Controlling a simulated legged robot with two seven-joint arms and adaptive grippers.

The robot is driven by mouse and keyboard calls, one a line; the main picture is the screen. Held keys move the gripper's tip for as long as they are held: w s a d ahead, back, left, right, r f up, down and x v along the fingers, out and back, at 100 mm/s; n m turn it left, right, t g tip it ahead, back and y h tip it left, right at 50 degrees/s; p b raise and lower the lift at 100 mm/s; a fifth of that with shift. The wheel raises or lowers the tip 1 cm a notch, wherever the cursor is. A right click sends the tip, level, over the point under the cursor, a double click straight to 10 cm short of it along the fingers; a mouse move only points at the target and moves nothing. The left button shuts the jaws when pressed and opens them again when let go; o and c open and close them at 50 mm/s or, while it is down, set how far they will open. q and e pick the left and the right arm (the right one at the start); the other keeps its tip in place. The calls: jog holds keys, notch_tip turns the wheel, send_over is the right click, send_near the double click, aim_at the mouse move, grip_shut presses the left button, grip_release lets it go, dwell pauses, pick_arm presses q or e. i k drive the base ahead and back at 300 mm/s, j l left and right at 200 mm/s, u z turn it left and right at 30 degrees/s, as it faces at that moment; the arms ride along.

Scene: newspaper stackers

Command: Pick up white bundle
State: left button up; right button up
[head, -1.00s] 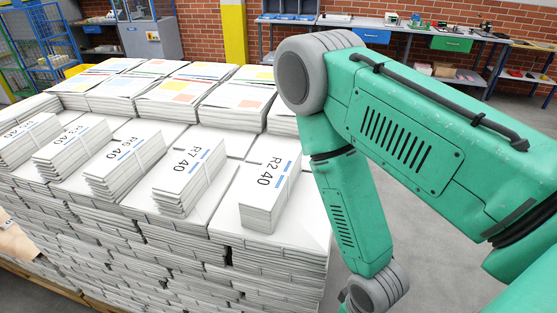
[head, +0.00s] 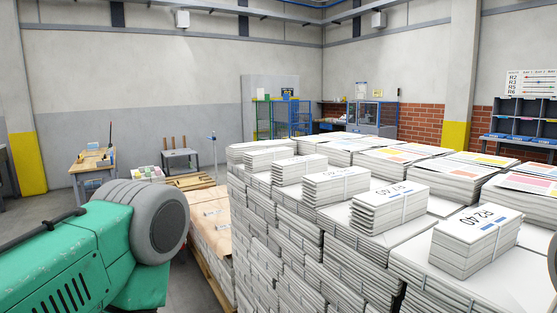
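Several white strapped bundles lie in a row on top of a large stack of newspapers (head: 330,265). The nearest bundle (head: 476,242) is marked "R2 40" and lies at the right. A second bundle (head: 390,210) marked with a 40 lies to its left, then a third (head: 336,187). Smaller bundles (head: 300,170) continue toward the far left end. My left arm enters at the lower left, apart from the bundles, and its gripper is out of the frame. My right gripper is not in view either.
Brown-wrapped goods (head: 212,232) stand on a pallet left of the stack. Flatter papers with coloured prints (head: 465,165) lie behind the bundles. A wooden workbench (head: 92,162) and a small grey table (head: 180,158) stand at the back left, with open floor around them.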

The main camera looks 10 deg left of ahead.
aim_at(320, 189)
jog(key=i+j, duration=0.2)
jog(key=j, duration=0.15)
jog(key=i+j+z, duration=0.15)
jog(key=i+j, duration=0.3)
jog(key=j, duration=0.25)
jog(key=i+j+z, duration=0.15)
jog(key=j, duration=0.25)
jog(key=i+j, duration=0.2)
jog(key=j, duration=0.2)
